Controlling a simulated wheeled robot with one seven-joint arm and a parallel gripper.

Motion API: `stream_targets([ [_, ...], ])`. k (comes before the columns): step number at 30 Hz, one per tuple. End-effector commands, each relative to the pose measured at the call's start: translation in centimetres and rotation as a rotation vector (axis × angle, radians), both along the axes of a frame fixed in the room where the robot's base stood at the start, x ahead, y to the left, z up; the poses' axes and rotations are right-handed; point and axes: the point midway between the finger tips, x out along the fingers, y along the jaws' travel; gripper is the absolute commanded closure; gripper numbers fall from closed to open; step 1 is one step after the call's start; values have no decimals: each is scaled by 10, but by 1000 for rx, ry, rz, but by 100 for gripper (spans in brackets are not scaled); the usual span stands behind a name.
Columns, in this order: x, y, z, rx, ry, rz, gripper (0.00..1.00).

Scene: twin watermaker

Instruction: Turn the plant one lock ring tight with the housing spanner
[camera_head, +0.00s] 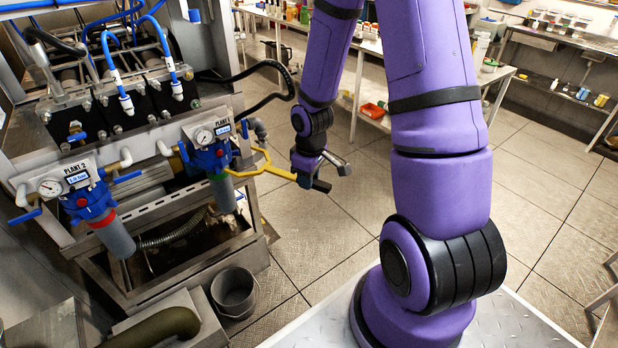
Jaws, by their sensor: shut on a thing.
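The plant one housing hangs under the sign "PLANT 1" (214,133), with a blue head (211,158) and a grey-blue bowl (223,194). A green band, which looks like its lock ring (217,176), shows between them. The yellow housing spanner (277,173) lies roughly level, its forked head pointing left at the housing. One prong reaches close to the ring; I cannot tell whether it touches or grips it. My gripper (312,178) is shut on the spanner's handle, right of the housing. The dark handle end sticks out past the fingers.
The plant two housing (115,237), with a red ring, hangs to the left. A grey bucket (234,292) stands on the floor below. The tiled floor right of my gripper is clear.

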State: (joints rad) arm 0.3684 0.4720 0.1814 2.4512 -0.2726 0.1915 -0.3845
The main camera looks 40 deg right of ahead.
Motion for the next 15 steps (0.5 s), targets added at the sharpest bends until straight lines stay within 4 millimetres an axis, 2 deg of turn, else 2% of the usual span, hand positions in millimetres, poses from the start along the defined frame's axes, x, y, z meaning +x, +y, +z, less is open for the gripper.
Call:
stream_targets([
  [15,24,12,-14,0,-1,-1,100],
])
